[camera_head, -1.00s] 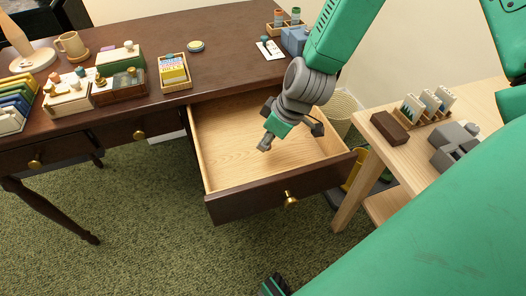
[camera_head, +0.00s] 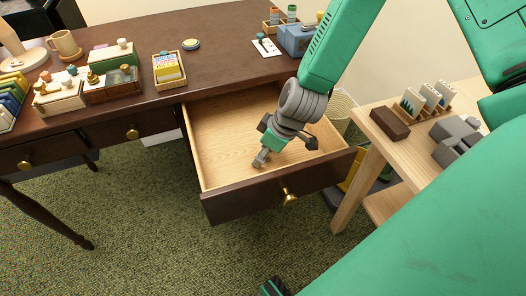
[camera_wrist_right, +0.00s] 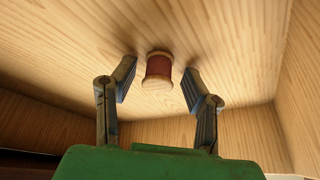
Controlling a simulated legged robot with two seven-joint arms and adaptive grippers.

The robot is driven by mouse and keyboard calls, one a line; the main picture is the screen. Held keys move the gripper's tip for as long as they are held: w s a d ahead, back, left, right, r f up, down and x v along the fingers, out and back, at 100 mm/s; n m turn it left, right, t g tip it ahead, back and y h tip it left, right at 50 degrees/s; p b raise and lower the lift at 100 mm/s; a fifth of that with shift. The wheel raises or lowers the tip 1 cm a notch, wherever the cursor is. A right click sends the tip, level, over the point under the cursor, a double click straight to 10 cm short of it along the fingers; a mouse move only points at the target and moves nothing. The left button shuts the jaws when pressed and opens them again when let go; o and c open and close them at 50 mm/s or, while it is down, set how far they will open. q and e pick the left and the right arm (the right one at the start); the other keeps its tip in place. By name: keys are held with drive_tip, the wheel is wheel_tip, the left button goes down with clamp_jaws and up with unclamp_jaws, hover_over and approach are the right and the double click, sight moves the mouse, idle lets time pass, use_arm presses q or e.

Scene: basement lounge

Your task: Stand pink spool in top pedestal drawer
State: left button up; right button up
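The top pedestal drawer (camera_head: 222,146) is pulled out of the dark desk, with a pale wood inside. My right gripper (camera_head: 262,158) points down into it, near its floor. In the right wrist view, the spool (camera_wrist_right: 158,70), dark red thread between pale wooden ends, appears to stand on end on the drawer floor. The fingers of my right gripper (camera_wrist_right: 158,88) are spread on both sides of it, with a gap on each side. In the head view the spool cannot be made out behind the fingers. My left gripper is not seen.
The desk top (camera_head: 220,62) holds a card box (camera_head: 168,70), small boxes and a mug (camera_head: 66,44). A pale side table (camera_head: 384,155) stands right of the drawer with a dark block (camera_head: 390,123) on it. The drawer walls surround my right gripper.

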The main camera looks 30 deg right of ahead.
drive_tip(key=p+v, duration=0.4)
drive_tip(key=v, duration=0.8)
idle(0.4)
